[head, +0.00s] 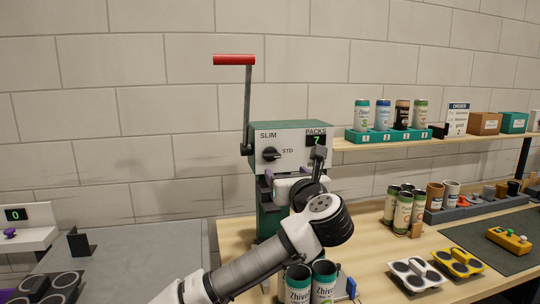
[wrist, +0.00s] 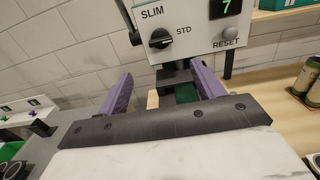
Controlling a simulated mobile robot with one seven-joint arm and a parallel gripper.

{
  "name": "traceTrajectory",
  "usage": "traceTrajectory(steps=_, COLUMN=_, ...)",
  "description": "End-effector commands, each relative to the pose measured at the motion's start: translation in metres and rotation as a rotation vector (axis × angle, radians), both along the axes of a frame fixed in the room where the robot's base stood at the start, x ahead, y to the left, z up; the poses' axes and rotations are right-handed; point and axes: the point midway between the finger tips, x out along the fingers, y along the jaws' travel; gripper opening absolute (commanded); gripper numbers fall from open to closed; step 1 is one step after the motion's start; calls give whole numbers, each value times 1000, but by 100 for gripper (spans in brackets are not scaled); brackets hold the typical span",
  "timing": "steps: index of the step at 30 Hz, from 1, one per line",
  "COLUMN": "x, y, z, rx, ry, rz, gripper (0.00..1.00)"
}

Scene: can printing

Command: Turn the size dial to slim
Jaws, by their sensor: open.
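The size dial (head: 270,154) is a black knob on the white front panel of the green machine (head: 268,220). The panel is marked SLIM at upper left of the knob and STD at its right. In the wrist view the dial (wrist: 160,38) shows clearly, and its pointer appears to lie toward STD. My gripper (wrist: 160,85) is open, with its two purple fingers apart and nothing between them. It is in front of the machine, below the dial and not touching it. In the head view my arm hides part of the machine's lower front.
A lever with a red handle (head: 234,60) rises at the machine's left. The PACKS display (head: 316,141) reads 7, and a RESET button (wrist: 231,34) is below it. Cans (head: 298,284) stand below my arm. More cans (head: 403,212) stand at right.

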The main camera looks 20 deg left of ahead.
Motion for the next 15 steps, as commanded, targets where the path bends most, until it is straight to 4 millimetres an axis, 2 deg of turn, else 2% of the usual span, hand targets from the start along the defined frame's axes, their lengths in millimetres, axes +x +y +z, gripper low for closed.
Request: traceTrajectory(steps=15, x=85, y=57, z=3, rx=-4, ry=-1, rz=-1, gripper=67)
